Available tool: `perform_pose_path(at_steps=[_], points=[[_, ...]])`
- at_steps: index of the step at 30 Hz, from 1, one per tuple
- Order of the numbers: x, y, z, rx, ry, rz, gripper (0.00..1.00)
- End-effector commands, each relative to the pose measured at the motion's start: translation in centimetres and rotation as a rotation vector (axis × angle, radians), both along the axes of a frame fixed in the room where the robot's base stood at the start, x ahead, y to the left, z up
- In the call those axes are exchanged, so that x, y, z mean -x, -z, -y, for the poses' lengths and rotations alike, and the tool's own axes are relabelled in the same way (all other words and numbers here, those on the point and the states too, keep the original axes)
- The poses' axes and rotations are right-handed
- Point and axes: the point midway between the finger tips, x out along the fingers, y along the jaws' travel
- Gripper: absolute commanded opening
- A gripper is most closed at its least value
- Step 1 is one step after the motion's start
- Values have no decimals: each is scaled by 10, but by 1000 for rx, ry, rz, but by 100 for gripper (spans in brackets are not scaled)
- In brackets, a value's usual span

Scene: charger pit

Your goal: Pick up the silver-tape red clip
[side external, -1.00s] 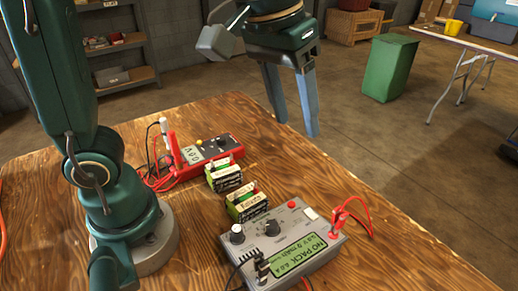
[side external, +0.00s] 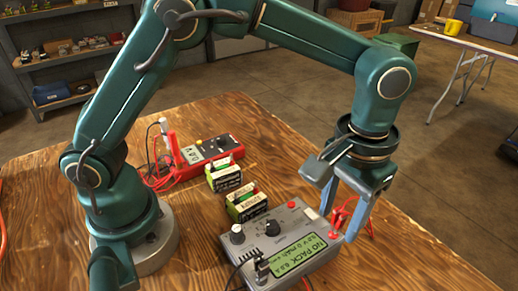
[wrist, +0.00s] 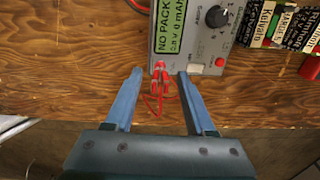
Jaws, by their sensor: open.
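A red clip (wrist: 159,67) with a red lead sits at the edge of the grey charger box (wrist: 204,40). In the side view the red clip (side external: 336,232) is at the box's right end, partly hidden by my fingers. I cannot make out silver tape on it. My gripper (wrist: 159,73) is open with its blue fingers pointing at the box. In the wrist view the clip lies between the fingertips, with space on both sides. In the side view my gripper (side external: 338,224) is low, right over that end of the box.
Two battery packs (side external: 224,178) (side external: 246,204) stand behind the box. A red multimeter (side external: 210,150) with red leads lies farther back. A dark clip (side external: 262,268) sits at the box's front left. Bare wooden table (side external: 415,255) lies right of the box.

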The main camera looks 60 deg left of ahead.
Motion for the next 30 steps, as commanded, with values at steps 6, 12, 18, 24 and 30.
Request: perform_pose_path(at_steps=[6, 12, 18, 24, 30], points=[[0, 10, 0, 0, -1, 0, 55], [0, 10, 0, 0, -1, 1, 44], [0, 9, 0, 0, -1, 1, 0], [0, 9, 0, 1, 0, 1, 0], [0, 3, 0, 2, -1, 3, 0]])
